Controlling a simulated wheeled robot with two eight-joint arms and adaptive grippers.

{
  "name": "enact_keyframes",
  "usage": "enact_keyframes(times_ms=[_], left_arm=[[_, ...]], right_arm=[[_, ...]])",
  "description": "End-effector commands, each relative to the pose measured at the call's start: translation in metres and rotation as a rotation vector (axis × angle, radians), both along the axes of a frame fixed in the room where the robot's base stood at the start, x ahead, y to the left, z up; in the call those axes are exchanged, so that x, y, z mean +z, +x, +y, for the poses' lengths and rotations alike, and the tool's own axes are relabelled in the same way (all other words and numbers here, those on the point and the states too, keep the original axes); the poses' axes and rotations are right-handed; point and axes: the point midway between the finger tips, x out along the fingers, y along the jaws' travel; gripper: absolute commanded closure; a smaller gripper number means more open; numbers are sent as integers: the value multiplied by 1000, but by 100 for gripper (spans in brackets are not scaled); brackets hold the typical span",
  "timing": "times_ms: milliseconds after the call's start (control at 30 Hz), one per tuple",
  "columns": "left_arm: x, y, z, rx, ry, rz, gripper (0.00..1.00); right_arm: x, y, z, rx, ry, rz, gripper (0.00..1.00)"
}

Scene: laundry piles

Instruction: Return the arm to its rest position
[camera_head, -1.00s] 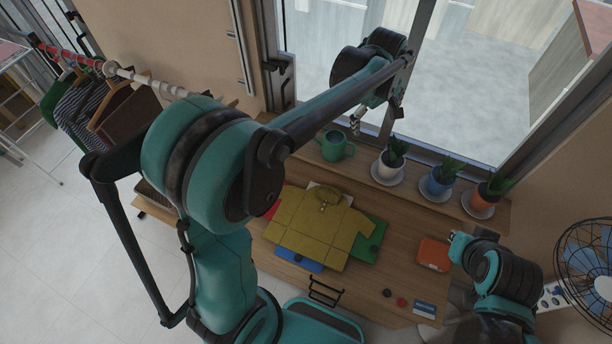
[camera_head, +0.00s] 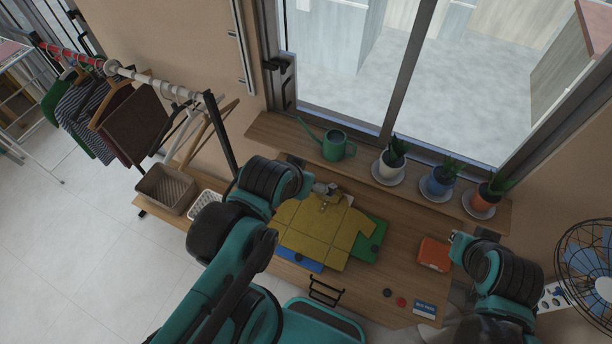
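My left arm comes in from the lower left, folded low over the left part of the table. My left gripper (camera_head: 325,188) is near the collar of the yellow shirt (camera_head: 318,230), at its upper edge. Its fingers are small and partly hidden, and I cannot tell whether they are open or shut. My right arm is at the lower right. My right gripper (camera_head: 456,240) is beside the orange folded item (camera_head: 434,254), and its finger opening cannot be made out. The shirt lies spread on the table over blue, green and other pieces.
A window sill holds a green watering can (camera_head: 335,146) and potted plants (camera_head: 438,182). A clothes rack (camera_head: 150,80) and a brown basket (camera_head: 166,190) stand at left. A fan (camera_head: 588,265) is at right. Small discs (camera_head: 401,301) and a blue-white card (camera_head: 424,308) lie at the table front.

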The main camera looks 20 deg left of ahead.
Motion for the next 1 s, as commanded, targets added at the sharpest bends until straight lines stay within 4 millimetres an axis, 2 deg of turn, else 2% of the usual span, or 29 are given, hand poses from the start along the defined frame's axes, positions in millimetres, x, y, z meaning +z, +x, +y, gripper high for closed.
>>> enact_keyframes(times_ms=[267, 367, 467, 567, 1000], left_arm=[[-1, 0, 0, 1, -1, 1, 2], [-9, 0, 0, 1, -1, 1, 2], [-25, 0, 0, 2, -1, 1, 2], [-49, 0, 0, 2, -1, 1, 2], [-183, 0, 0, 2, -1, 1, 2]], right_arm=[[-1, 0, 0, 0, 0, 0, 100], [-9, 0, 0, 0, 0, 0, 100], [-25, 0, 0, 0, 0, 0, 100], [-49, 0, 0, 0, 0, 0, 100], [-183, 0, 0, 0, 0, 0, 100]])
